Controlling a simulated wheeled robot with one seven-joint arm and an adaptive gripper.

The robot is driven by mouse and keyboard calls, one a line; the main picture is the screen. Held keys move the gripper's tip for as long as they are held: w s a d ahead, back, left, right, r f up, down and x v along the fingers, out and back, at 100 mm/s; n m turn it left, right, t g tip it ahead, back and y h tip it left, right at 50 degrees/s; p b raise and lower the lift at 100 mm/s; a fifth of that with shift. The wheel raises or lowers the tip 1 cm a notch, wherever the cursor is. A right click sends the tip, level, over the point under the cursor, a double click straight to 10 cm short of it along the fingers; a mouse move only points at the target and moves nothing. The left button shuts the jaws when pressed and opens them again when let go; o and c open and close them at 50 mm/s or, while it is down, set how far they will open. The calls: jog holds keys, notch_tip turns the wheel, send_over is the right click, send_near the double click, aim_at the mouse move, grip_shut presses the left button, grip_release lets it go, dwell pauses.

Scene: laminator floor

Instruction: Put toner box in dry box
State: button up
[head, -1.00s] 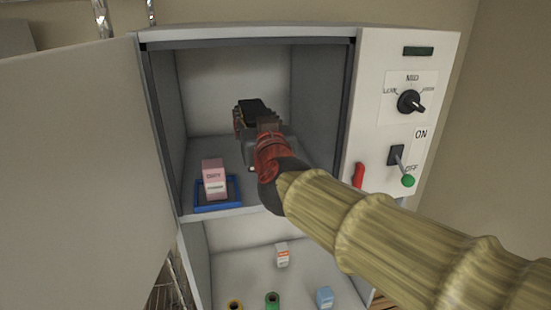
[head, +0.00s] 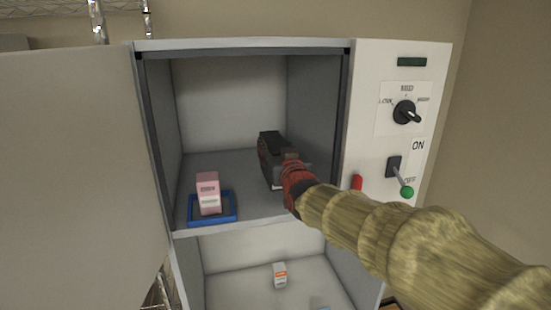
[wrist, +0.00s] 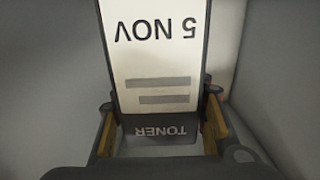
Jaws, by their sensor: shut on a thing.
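The toner box (wrist: 155,70) is in my gripper (wrist: 160,128), between its two fingers. It has a white label reading "5 NOV" and a dark band reading "TONER", upside down in the wrist view. In the head view its dark top (head: 271,142) shows beyond my gripper (head: 276,165), which is inside the upper compartment, right of its middle. The cabinet (head: 240,45), which looks like the dry box, stands with its door (head: 70,170) swung open to the left. Whether the toner box touches the compartment floor is hard to tell.
A pink box (head: 208,190) stands in a blue tray (head: 230,218) at the compartment's front left. A small white-and-orange box (head: 280,274) stands in the lower compartment. The upper compartment's back left floor is clear.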

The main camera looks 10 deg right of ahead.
jog(key=f, duration=0.3)
jog(key=shift+w+d+f, duration=0.15)
jog(key=shift+w+f, duration=0.05)
jog(key=shift+w, duration=0.2)
jog(key=shift+s, duration=0.2)
jog(key=shift+w+f, duration=0.1)
jog(key=shift+f, duration=0.15)
jog(key=o, duration=1.6)
jog(key=shift+s+b, duration=2.8)
jog(key=shift+s, duration=2.8)
